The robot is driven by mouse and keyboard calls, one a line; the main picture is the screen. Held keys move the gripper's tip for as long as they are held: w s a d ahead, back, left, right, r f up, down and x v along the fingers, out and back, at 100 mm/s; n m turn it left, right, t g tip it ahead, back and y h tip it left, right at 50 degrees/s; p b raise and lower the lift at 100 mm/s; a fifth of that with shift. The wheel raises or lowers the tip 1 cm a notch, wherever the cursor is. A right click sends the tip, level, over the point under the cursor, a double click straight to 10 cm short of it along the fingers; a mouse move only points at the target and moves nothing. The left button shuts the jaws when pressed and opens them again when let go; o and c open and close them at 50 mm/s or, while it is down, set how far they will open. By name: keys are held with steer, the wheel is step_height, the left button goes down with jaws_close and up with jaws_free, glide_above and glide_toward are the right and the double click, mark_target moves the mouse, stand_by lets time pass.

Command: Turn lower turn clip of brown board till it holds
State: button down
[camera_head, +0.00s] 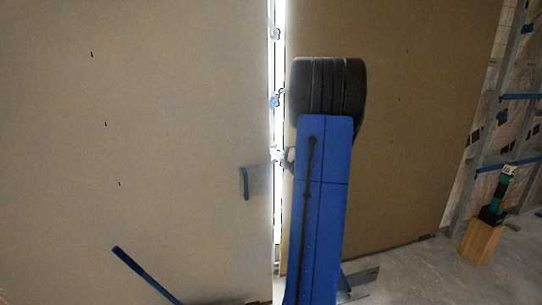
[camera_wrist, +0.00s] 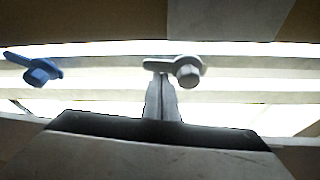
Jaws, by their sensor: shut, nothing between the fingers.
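The brown board (camera_head: 425,110) stands upright on the right of the head view, partly behind my blue arm. A pale board (camera_head: 180,110) stands on the left, with a bright narrow gap between them. A grey turn clip (camera_wrist: 187,72) sits in the wrist view at the tips of my gripper (camera_wrist: 161,82); its arm points left, along the gap. I cannot tell whether the fingers touch it. My gripper is shut and empty; it also shows at the gap in the head view (camera_head: 284,158). A blue turn clip (camera_wrist: 38,72) is farther left in the wrist view.
More clips show higher in the gap, a middle one (camera_head: 277,98) and an upper one (camera_head: 275,33). A wooden block (camera_head: 482,242) with a green-black tool (camera_head: 496,203) stands at right, beside metal framing (camera_head: 490,130).

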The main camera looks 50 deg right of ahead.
steer(key=m, duration=0.2)
steer(key=d+m+t+h, duration=0.1)
steer(key=m, duration=0.1)
steer(key=s+m, duration=0.1)
steer(key=m, duration=0.1)
steer(key=shift+d+h, duration=0.35)
steer(key=shift+h, duration=0.05)
steer(key=m, duration=0.1)
steer(key=m+h, duration=0.1)
steer(key=d+m, duration=0.1)
steer(key=m, duration=0.1)
steer(key=shift+s+f+t+h, duration=0.3)
steer(key=shift+s+t, duration=0.05)
steer(key=shift+t, duration=0.05)
steer(key=shift+d, duration=0.15)
steer(key=shift+s+f, duration=0.1)
